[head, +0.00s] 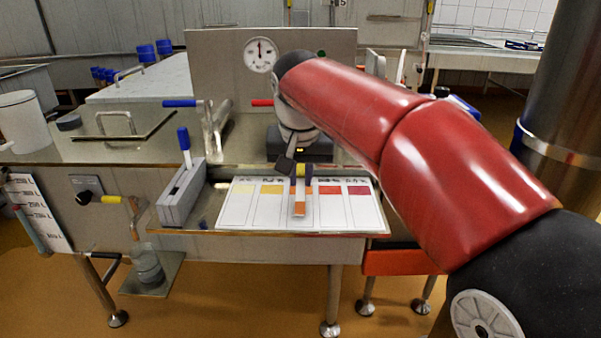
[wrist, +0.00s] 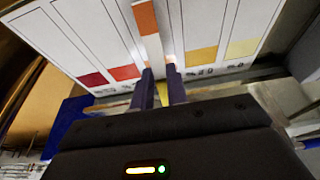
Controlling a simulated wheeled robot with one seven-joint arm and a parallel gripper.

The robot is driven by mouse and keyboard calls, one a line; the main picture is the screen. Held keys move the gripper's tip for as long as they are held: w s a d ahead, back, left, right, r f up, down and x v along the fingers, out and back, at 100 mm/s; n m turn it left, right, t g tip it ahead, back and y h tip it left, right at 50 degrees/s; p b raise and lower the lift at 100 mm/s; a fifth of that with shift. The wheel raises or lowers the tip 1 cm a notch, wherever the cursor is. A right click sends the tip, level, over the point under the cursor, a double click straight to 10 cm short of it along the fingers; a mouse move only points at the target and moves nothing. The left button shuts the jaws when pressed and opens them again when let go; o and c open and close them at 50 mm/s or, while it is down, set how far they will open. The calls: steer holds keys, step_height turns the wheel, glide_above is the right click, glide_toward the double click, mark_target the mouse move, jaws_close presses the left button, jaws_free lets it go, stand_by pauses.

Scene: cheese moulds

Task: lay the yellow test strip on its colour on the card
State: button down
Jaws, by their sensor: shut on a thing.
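My gripper (head: 300,178) is shut on a narrow test strip (head: 300,200), over the middle column of the white colour card (head: 230,215). The strip is white with an orange patch at its free end, and a bit of yellow shows between the fingers. In the wrist view the strip (wrist: 151,45) runs up from the fingers (wrist: 160,80) along the middle column. I cannot tell whether it touches the card. The card has pale yellow (wrist: 242,48), amber (wrist: 201,55), red (wrist: 125,72) and dark red (wrist: 92,79) patches. The middle patch, seemingly orange, is mostly hidden by the gripper.
The card lies on a metal shelf at the bench front. A steel bench top (head: 80,145) and a dial gauge (head: 260,54) are behind. A clear beaker (head: 148,262) sits low at the left.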

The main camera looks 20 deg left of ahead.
steer(key=c, duration=1.3)
jaws_free()
steer(key=p+v, duration=0.1)
steer(key=v, duration=0.6)
steer(key=shift+r, duration=0.4)
